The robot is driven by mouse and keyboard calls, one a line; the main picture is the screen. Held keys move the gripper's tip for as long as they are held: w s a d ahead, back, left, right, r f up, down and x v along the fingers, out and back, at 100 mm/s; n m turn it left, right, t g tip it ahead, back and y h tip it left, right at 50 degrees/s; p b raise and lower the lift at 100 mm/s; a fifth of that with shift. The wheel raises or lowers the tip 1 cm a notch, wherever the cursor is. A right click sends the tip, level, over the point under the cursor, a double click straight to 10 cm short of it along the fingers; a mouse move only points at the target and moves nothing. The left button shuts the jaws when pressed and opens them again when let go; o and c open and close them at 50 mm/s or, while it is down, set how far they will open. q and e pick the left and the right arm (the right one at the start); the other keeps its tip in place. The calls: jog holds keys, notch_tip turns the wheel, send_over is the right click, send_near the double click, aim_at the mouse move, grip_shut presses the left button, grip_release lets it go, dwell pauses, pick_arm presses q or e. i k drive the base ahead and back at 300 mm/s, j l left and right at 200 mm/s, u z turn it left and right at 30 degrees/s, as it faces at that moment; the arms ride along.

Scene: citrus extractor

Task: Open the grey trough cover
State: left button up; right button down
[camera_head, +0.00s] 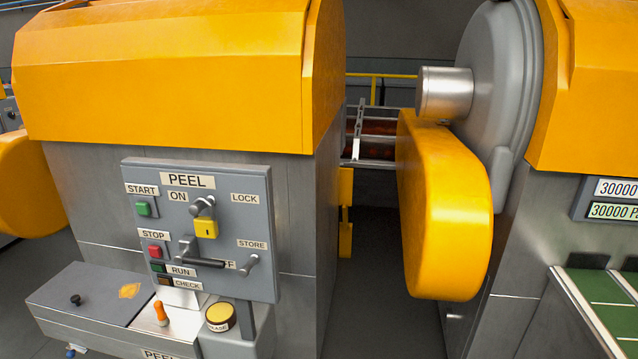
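The grey trough cover (98,286) is a flat dark-grey lid at the lower left. It lies shut on the left part of a metal trough (105,335), whose front carries a partly cut-off PEEL label. A small black knob (75,299) stands on the lid near its left side, and an orange patch (129,290) marks its right side. Neither of my grippers shows in the head view.
The PEEL control panel (225,265) overhangs the trough's back right. An orange-handled lever (161,312) and a round yellow cap (220,317) stand right of the lid. A yellow machine guard (445,205) sticks out at the right, beyond a gap.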

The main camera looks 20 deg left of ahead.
aim_at(112, 296)
jog(key=u, duration=1.3)
